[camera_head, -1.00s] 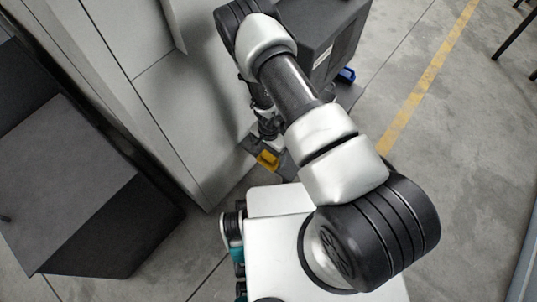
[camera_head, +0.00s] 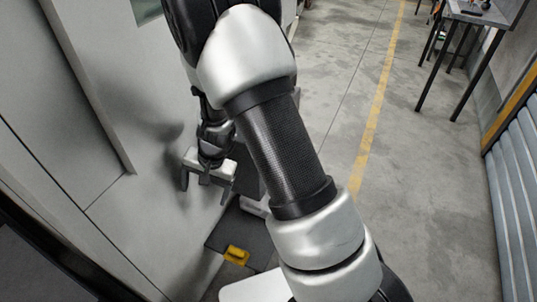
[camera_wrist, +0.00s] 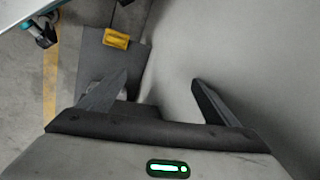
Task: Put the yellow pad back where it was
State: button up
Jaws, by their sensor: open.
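The yellow pad (camera_head: 236,254) lies on a dark grey plate (camera_head: 218,238) low beside the pale cabinet wall. The pad also shows in the wrist view (camera_wrist: 117,38), near the plate's edge. My gripper (camera_head: 207,187) is open, with its two dark fingers spread and nothing between them. It hangs above and apart from the pad, close to the pale wall. In the wrist view my gripper (camera_wrist: 159,80) has the pad beyond its left finger. Part of the plate is hidden behind my arm.
The pale wall (camera_head: 120,130) runs along the left, close to my gripper. The concrete floor (camera_head: 330,90) with a yellow line is open to the right. A table (camera_head: 480,14) stands at the far right, and a blue-grey shutter (camera_head: 510,200) lines the right edge.

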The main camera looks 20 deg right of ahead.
jog(key=s+d+r+n+t, duration=0.1)
jog(key=s+d+r+n, duration=0.15)
jog(key=r, duration=0.85)
jog(key=s+d+r+n+t, duration=0.1)
jog(key=s+r, duration=0.2)
jog(key=r, duration=0.7)
jog(key=s+d+r+n+t+h, duration=0.1)
jog(key=s+d+r, duration=0.4)
jog(key=s, duration=0.2)
jog(key=s+d+r+n+t+h, duration=0.1)
jog(key=s+d+r+n+h, duration=0.1)
jog(key=s+d+r, duration=0.2)
jog(key=s+r, duration=0.1)
jog(key=s, duration=0.2)
jog(key=shift+s+d+r, duration=0.25)
jog(key=shift+s+d, duration=0.1)
jog(key=shift+d, duration=0.05)
